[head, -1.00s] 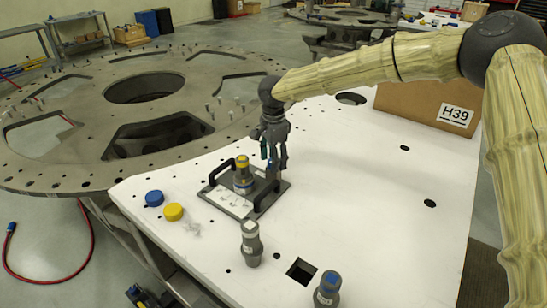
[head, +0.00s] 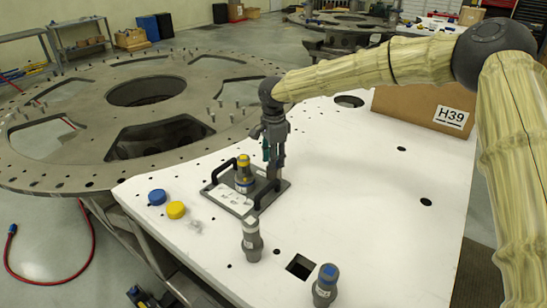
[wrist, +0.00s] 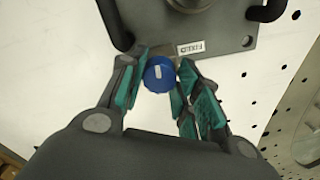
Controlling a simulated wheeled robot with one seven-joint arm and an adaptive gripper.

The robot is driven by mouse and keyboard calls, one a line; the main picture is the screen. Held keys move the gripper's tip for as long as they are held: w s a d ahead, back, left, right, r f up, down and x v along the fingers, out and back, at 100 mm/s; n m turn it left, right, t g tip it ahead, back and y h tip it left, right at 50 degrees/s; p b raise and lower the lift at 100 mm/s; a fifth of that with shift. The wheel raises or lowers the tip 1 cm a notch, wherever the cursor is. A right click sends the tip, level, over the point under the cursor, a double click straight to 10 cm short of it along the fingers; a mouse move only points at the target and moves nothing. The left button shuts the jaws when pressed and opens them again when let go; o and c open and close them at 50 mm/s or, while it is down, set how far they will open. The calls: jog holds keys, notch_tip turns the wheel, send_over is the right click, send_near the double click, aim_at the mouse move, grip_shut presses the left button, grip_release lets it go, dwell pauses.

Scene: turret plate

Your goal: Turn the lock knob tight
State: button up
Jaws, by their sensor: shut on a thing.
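The lock knob (wrist: 159,74) is a round blue cap with a white mark on top, at the edge of a dark fixture plate (wrist: 225,38). My gripper (wrist: 160,72) is shut on the knob, with its green-padded fingers on either side of it. In the head view my gripper (head: 274,172) points straight down at the back right of the same plate (head: 268,204); the knob is hidden there by the fingers. A yellow-topped grey cylinder (head: 244,174) stands upright on the plate between two black handles.
A blue cap (head: 157,197) and a yellow cap (head: 176,210) lie left of the plate. Two grey cylinders (head: 252,240) (head: 326,285) stand in front. A cardboard box (head: 425,105) stands at the back right. The white table (head: 365,205) is clear to the right.

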jog(key=m+p, duration=0.2)
jog(key=m, duration=0.1)
jog(key=shift+s+f+m, duration=0.1)
jog(key=shift+f+m, duration=0.05)
jog(key=shift+m, duration=0.15)
jog(key=m+p, duration=0.1)
jog(key=m, duration=0.4)
jog(key=shift+p, duration=0.3)
jog(key=m, duration=0.5)
jog(key=shift+f+p, duration=0.1)
jog(key=shift+p, duration=0.25)
jog(key=shift+m, duration=1.8)
jog(key=shift+a, duration=0.1)
jog(key=o, duration=1)
jog(key=shift+a, duration=0.1)
jog(key=shift+o, duration=0.2)
jog(key=shift+r, duration=0.2)
